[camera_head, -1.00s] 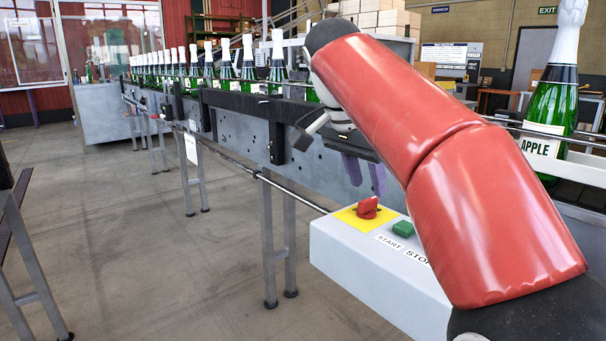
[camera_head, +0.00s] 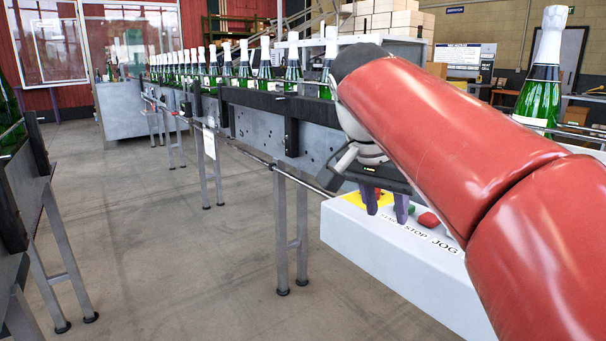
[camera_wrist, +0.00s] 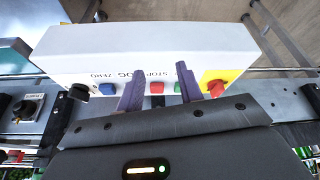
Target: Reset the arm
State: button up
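My gripper (camera_head: 387,207) has two purple fingers that stand apart with nothing between them. It is in front of or above the white control box (camera_head: 400,275) in the head view. I cannot tell whether it touches the box. In the wrist view my gripper (camera_wrist: 160,88) points at the button face of the white box (camera_wrist: 150,45). A red knob on a yellow patch (camera_wrist: 216,88), a green button (camera_wrist: 177,87), a red button (camera_wrist: 157,88), a blue button (camera_wrist: 107,90) and a black knob (camera_wrist: 78,92) show there. The fingers partly cover this row.
A conveyor (camera_head: 255,122) with green bottles (camera_head: 293,66) runs behind the box into the distance. A larger bottle (camera_head: 541,80) stands at the right, behind my arm. Another metal frame (camera_head: 45,190) stands at the left. The floor (camera_head: 200,270) between is clear.

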jog(key=s+d+f+n+t+y, duration=0.1)
jog(key=s+f+n, duration=0.3)
jog(key=s+f, duration=0.4)
jog(key=s+d+f+n+t+y, duration=0.1)
jog(key=s+f+n, duration=0.3)
jog(key=s+f, duration=0.4)
notch_tip(320, 180, down, 6)
jog(key=shift+s+d+r+y, duration=0.25)
jog(key=shift+d+y, duration=0.15)
jog(key=shift+y, duration=0.3)
